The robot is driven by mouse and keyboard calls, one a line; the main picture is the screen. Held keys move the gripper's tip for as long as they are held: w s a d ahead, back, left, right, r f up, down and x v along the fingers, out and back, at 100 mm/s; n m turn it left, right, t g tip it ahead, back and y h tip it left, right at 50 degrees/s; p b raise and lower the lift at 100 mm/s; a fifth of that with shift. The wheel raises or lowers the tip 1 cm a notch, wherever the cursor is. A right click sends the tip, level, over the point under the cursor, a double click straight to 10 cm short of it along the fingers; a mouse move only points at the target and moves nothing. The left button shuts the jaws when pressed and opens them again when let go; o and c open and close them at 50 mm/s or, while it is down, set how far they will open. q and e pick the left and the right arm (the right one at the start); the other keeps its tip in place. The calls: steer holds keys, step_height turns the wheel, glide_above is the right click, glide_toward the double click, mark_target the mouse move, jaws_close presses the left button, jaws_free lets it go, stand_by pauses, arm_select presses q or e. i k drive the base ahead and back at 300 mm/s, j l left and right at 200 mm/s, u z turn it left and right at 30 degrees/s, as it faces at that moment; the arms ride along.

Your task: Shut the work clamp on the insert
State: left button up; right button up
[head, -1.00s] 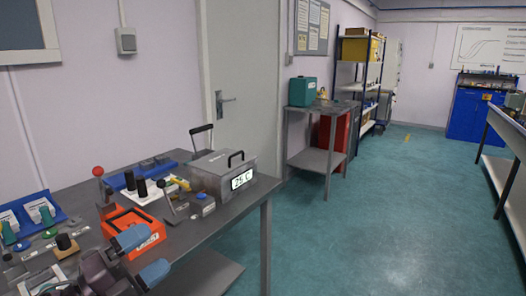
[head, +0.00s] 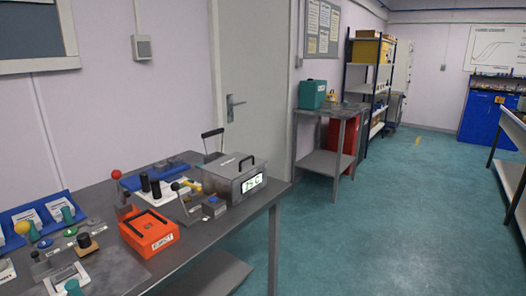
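On the grey bench (head: 225,232) at the lower left stand lever devices. One is a dark upright lever with a red ball knob (head: 117,174), behind the orange box. Another has a yellow handle (head: 187,184), tilted, on a grey base in front of the grey metal box. I cannot tell which of them is the work clamp, nor make out an insert in one. Neither of my grippers shows now.
An orange box (head: 152,241) with a black handle, a grey box (head: 226,182) with a lit display, and a white plate (head: 163,197) with black cylinders crowd the bench. Blue racks (head: 40,212) stand at left. The green floor (head: 385,215) to the right is clear.

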mark_target(22, 227)
steer(key=u, duration=1.5)
